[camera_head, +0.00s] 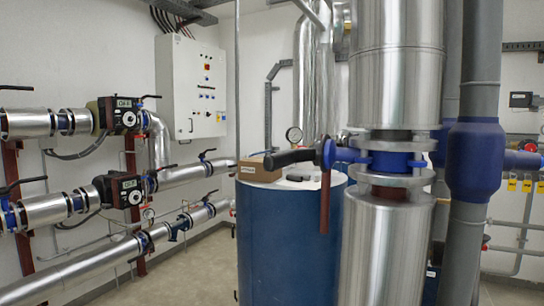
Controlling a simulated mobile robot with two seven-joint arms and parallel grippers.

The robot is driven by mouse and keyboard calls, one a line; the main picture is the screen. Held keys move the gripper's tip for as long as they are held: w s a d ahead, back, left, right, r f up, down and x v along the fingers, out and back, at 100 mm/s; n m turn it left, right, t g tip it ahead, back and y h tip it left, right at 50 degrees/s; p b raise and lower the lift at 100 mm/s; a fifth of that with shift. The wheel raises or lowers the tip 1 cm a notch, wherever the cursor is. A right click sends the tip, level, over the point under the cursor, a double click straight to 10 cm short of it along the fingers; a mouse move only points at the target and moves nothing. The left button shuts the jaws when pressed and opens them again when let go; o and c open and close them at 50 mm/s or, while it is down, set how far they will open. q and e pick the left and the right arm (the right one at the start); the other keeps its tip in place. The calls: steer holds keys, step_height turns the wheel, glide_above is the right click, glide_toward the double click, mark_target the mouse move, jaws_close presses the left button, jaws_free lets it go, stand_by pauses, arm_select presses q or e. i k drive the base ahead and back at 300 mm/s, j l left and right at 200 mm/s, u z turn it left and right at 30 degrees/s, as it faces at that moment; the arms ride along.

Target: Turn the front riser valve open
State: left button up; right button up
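The front riser is a thick, silver-clad vertical pipe (381,250) right of centre. A blue valve body (395,161) sits between two pale flanges on it. A blue stem and hub (329,153) stick out to the left of the valve. A black lever handle (291,158) extends left from the hub, close to horizontal and dipping slightly toward its free end. Neither of my grippers is in view, and nothing touches the handle.
A blue tank (285,245) stands behind the handle, with a cardboard box (260,171) on top. A brown upright bar (325,203) hangs below the hub. A grey pipe with a blue sleeve (476,160) is close on the right. Pumps and clad pipes line the left wall. Some floor (195,270) is clear.

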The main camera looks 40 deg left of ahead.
mark_target(274, 162)
steer(key=j+z, duration=0.15)
steer(key=j, duration=0.75)
steer(key=i+j, duration=0.1)
steer(key=j, duration=0.2)
steer(key=i+j, duration=0.15)
steer(key=j, duration=0.15)
steer(key=i+j, duration=0.1)
steer(key=j, duration=0.2)
steer(key=z, duration=0.05)
